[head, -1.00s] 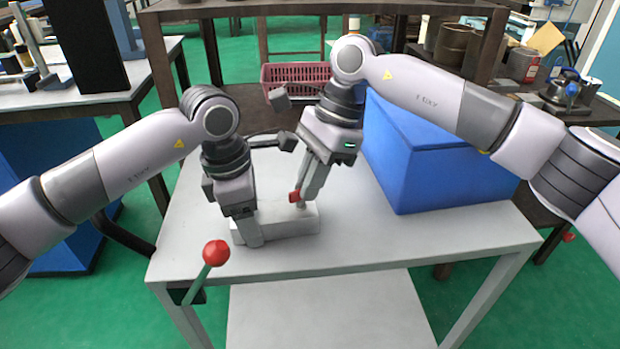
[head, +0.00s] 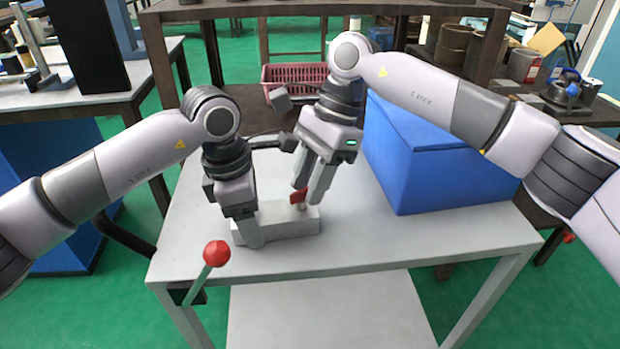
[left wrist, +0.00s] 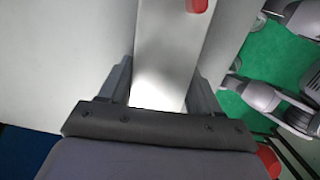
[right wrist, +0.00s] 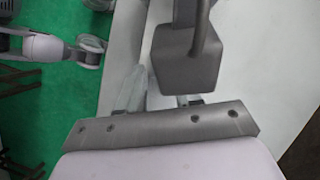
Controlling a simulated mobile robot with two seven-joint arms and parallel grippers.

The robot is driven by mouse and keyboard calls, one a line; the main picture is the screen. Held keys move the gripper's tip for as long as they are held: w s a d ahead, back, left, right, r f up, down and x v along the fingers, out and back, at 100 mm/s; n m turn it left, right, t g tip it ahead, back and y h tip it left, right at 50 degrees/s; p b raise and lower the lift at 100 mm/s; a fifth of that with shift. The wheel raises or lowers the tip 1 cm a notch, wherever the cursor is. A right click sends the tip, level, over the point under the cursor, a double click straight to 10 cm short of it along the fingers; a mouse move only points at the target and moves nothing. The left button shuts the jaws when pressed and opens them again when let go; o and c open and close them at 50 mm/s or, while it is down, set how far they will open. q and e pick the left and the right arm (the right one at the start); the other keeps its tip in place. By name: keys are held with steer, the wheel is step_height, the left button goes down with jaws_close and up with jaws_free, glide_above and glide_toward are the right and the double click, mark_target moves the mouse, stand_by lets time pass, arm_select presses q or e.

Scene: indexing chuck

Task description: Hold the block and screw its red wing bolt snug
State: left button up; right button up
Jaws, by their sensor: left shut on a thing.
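The pale grey block (head: 285,226) lies on the table, and it also shows in the left wrist view (left wrist: 165,55). Its red wing bolt (head: 299,196) stands up from the top, toward the block's right end. A bit of the red bolt shows at the top of the left wrist view (left wrist: 197,5). My left gripper (head: 250,240) is shut on the block's left end. My right gripper (head: 307,194) is open, with its fingers spread at the red wings. In the right wrist view a dark grey part hides the space between the fingers, so contact with the bolt cannot be told.
A blue box (head: 430,160) stands on the table (head: 400,240) to the right of my right gripper. A red-knobbed lever (head: 215,254) rises at the table's front left edge. A pink basket (head: 295,78) is behind. The front right of the table is clear.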

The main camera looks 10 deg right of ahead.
steer(key=v, duration=1.2)
steer(key=shift+f, duration=0.1)
steer(key=x, duration=1.2)
jaws_close()
